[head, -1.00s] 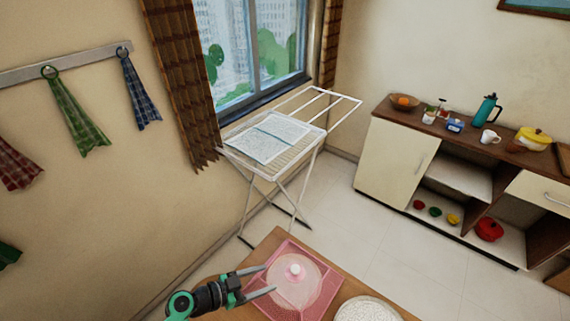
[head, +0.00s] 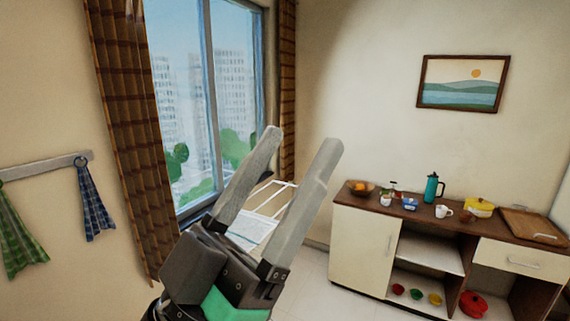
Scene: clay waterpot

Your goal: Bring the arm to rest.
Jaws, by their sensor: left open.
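My left gripper (head: 300,148) is large and close to the camera in the head view, pointing up and slightly right. Its two long grey fingers stand apart, and nothing shows between them but the background. It hides part of the window and most of the white drying rack (head: 271,201) behind it. My right gripper is not in view. The wooden table is out of the picture.
A sideboard (head: 362,238) stands against the right wall, with a teal flask (head: 432,188), a yellow pot (head: 479,207) and a white mug (head: 443,211) on top. Cloths (head: 94,203) hang from a rail at the left. The air around the gripper looks clear.

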